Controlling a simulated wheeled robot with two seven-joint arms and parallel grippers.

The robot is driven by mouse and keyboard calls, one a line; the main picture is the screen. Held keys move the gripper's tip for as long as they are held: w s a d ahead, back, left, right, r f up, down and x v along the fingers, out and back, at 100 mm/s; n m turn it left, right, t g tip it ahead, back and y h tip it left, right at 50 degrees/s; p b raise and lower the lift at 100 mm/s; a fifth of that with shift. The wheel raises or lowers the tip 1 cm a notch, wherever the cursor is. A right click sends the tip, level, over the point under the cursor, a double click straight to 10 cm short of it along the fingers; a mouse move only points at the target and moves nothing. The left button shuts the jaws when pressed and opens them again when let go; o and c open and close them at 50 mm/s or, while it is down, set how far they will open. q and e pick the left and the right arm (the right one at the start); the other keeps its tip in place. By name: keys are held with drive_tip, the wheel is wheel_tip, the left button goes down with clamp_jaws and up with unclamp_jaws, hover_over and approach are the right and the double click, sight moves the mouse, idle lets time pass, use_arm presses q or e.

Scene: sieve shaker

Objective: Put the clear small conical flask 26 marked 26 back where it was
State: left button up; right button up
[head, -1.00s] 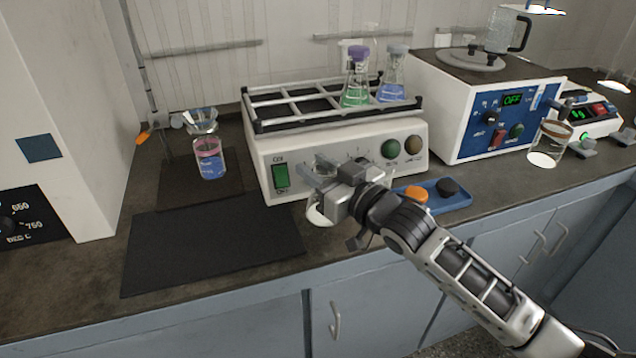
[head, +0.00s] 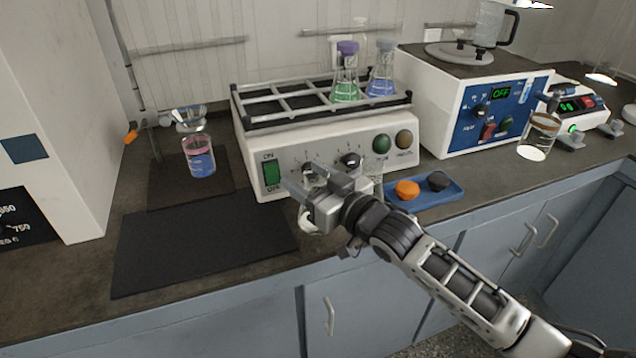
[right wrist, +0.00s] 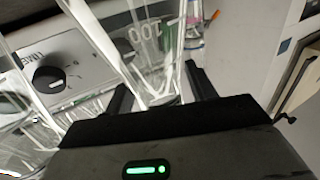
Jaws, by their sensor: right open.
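My right gripper (head: 300,182) is in front of the white shaker's control panel, low over the bench. In the right wrist view its open fingers (right wrist: 160,88) stand on either side of a clear glass vessel (right wrist: 158,55) with a "100" mark. Whether they touch the glass cannot be told. No 26 mark can be read, so I cannot tell if this is flask 26. Clear glass (head: 373,172) also shows just right of my wrist, partly hidden by it. More clear glass crosses the left of the wrist view. My left gripper is not in view.
The shaker rack (head: 262,122) holds a green flask (head: 345,88) and a blue flask (head: 381,84). A pink-and-blue vessel (head: 200,160) stands left. A blue tray (head: 452,194) with stoppers lies right. The black mat (head: 195,245) is bare.

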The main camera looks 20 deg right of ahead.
drive_tip(key=shift+s+d, duration=0.15)
drive_tip(key=shift+s, duration=0.15)
drive_tip(key=v, duration=1.1)
drive_tip(key=s+a+f+m+g+h+p, duration=0.1)
drive_tip(key=s+a+f+g+h, duration=0.1)
drive_tip(key=s+f, duration=0.4)
drive_tip(key=s+a+f+m+g+h+p, duration=0.1)
drive_tip(key=s+a+f+g+h, duration=0.1)
drive_tip(key=s+f, duration=0.5)
wheel_tip(320, 180, down, 3)
drive_tip(key=shift+s+a+f+m+g, duration=0.15)
drive_tip(key=shift+s+a+m+g, duration=0.2)
drive_tip(key=shift+a+g, duration=0.7)
drive_tip(key=shift+a, duration=0.1)
